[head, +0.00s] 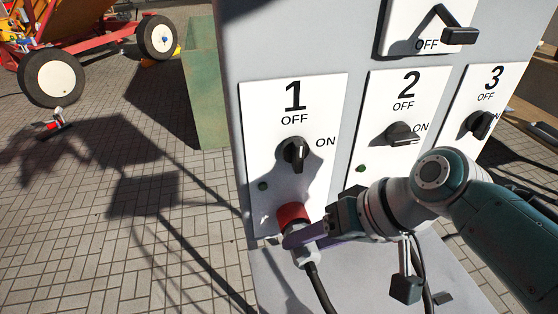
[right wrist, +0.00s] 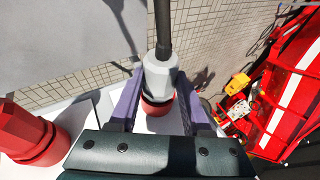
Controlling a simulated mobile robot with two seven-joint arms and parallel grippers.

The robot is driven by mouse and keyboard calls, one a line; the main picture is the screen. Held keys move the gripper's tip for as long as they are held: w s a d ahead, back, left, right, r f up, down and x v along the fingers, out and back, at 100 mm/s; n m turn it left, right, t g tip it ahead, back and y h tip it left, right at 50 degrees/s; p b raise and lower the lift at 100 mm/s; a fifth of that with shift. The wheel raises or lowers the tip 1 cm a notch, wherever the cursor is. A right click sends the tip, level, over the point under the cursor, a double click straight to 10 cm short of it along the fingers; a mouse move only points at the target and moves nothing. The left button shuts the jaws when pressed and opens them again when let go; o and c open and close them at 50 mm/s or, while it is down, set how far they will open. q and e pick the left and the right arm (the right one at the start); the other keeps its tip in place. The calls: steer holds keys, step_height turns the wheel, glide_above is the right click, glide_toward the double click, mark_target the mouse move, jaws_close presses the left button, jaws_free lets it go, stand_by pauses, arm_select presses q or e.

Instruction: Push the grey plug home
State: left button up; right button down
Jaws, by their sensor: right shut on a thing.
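The grey plug (head: 304,256) is at the red socket (head: 292,213) low on panel 1, with its black cable hanging below. In the right wrist view the grey plug (right wrist: 160,76) lines up with the red socket (right wrist: 157,106), its front end at or inside the red collar. How deep it sits I cannot tell. My right gripper (head: 303,241) is shut on the plug; its purple fingers (right wrist: 160,105) lie on either side of it. My left gripper is not in view.
Panel 1's black knob (head: 295,153) is above the socket, upright toward OFF. Panel 2's knob (head: 402,133) and panel 3's knob (head: 480,124) are to the right. Another red socket (right wrist: 30,135) is beside my gripper. Paving left of the cabinet (head: 235,55) is largely open.

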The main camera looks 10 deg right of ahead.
steer(key=shift+w, duration=0.35)
steer(key=shift+c, duration=1.4)
jaws_free()
steer(key=shift+r, duration=0.1)
steer(key=shift+s+d+r, duration=0.2)
steer(key=shift+d+r, duration=0.05)
steer(key=shift+r, duration=0.05)
steer(key=p+v, duration=0.2)
steer(key=v, duration=0.7)
